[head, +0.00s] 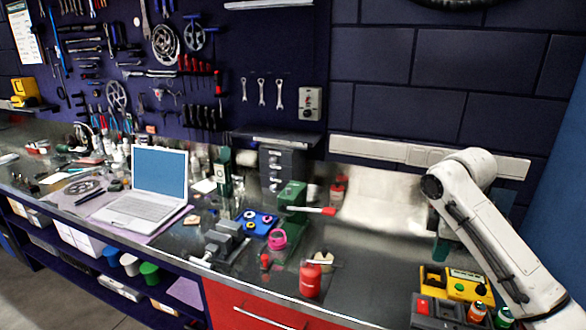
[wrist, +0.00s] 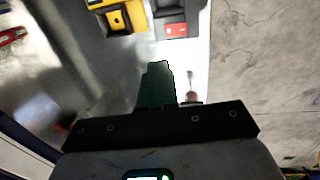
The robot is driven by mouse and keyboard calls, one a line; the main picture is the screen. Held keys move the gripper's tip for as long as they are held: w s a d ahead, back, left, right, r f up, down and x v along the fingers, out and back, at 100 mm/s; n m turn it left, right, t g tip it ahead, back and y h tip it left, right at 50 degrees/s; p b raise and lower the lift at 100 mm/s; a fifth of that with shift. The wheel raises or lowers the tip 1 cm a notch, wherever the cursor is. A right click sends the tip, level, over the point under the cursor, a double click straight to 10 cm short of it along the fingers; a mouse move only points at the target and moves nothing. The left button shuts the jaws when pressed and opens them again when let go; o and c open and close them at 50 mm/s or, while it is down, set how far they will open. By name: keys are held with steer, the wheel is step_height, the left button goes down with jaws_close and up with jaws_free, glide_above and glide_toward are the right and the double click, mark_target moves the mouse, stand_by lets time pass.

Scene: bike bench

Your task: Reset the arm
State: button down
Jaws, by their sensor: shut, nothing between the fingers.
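My white arm (head: 500,230) comes in from the right in the head view and bends over the right end of the metal bench (head: 365,265). My gripper (wrist: 157,68) shows in the wrist view as dark green fingers pressed together on a black crossbar. It is shut and empty, above the bench near its edge. In the head view its end is mostly hidden behind the arm; a dark green part (head: 441,248) shows beside the forearm.
A yellow box (head: 462,286) and a black and red box (head: 437,312) stand under the arm, beside small orange-labelled bottles (head: 477,312). A red canister (head: 310,280), a green vise (head: 292,195) and a laptop (head: 155,190) stand further left.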

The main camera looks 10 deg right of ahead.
steer(key=s+a+f+m+t+y, duration=0.1)
steer(key=s+a+f+m+y, duration=0.1)
steer(key=s+a+f, duration=0.5)
steer(key=s+a+f+m+y, duration=0.2)
steer(key=a+f+m, duration=0.1)
steer(key=a+f, duration=0.8)
steer(key=s+a+f+m+h, duration=0.1)
steer(key=s+a+f+m, duration=0.15)
steer(key=s, duration=0.45)
steer(key=s+a+f+m, duration=0.1)
steer(key=s+f+m, duration=0.15)
steer(key=s, duration=0.55)
steer(key=s+d+f+m+g+h+b, duration=0.1)
steer(key=s+d, duration=0.4)
steer(key=s, duration=0.7)
steer(key=shift+s+d+f+m+h, duration=0.4)
steer(key=shift+f+m+h, duration=0.1)
steer(key=shift+f+h, duration=0.15)
